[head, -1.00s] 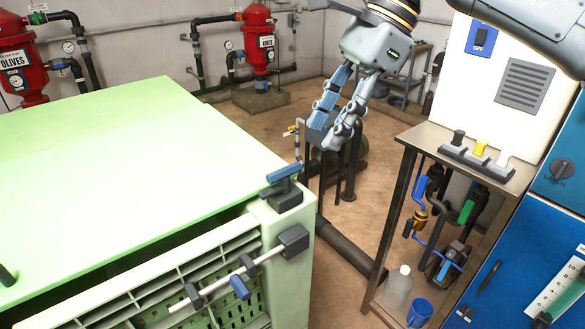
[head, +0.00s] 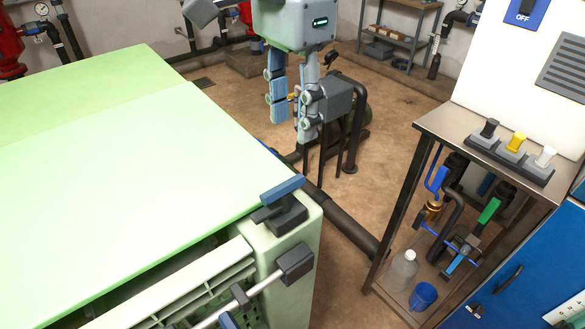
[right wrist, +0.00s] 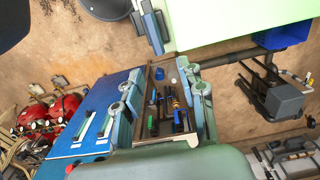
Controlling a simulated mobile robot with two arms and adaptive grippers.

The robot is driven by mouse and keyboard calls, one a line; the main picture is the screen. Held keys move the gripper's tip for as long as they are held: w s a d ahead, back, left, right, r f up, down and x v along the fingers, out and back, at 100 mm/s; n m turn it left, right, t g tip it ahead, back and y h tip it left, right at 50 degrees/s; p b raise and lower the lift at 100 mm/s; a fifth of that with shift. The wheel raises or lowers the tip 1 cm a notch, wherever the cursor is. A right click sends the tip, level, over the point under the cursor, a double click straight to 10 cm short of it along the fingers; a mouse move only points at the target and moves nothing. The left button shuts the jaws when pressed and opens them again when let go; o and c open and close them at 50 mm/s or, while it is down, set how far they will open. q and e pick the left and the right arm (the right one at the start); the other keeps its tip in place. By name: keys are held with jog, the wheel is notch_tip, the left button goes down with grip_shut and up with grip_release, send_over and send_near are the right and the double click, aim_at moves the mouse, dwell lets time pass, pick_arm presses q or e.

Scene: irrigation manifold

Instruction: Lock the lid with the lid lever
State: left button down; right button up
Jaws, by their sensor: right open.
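The lid (head: 110,165) is a wide pale green panel on top of a green box, and a dark gap shows under its front edge. The lid lever (head: 283,188) has a blue handle on a dark base at the box's near right corner. The lever also shows at the top of the right wrist view (right wrist: 153,27), beside the green lid (right wrist: 215,22). My right gripper (head: 291,112) points down beyond that corner, apart from the lever. Its fingers are spread and empty, also in the right wrist view (right wrist: 160,98). My left gripper is not in view.
A rod with dark clamps (head: 296,262) crosses the box front below the lever. A metal stand (head: 425,135) with switches on top and pipes, a jug and a blue cup below stands to the right. A dark pump (head: 335,97) and pipe lie behind my gripper.

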jog(key=p, duration=0.1)
send_over(293, 179)
jog(key=f, duration=0.5)
jog(key=shift+s+f, duration=0.1)
jog(key=shift+s, duration=0.2)
jog(key=f, duration=0.3)
jog(key=shift+w+d+f+p, duration=0.1)
jog(key=shift+w+f+p, duration=0.1)
jog(key=shift+w+p, duration=0.1)
notch_tip(293, 179, down, 3)
jog(key=shift+p, duration=0.3)
jog(key=shift+f, duration=0.3)
jog(key=shift+c, duration=1)
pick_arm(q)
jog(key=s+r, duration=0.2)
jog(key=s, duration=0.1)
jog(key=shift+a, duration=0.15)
pick_arm(e)
grip_shut()
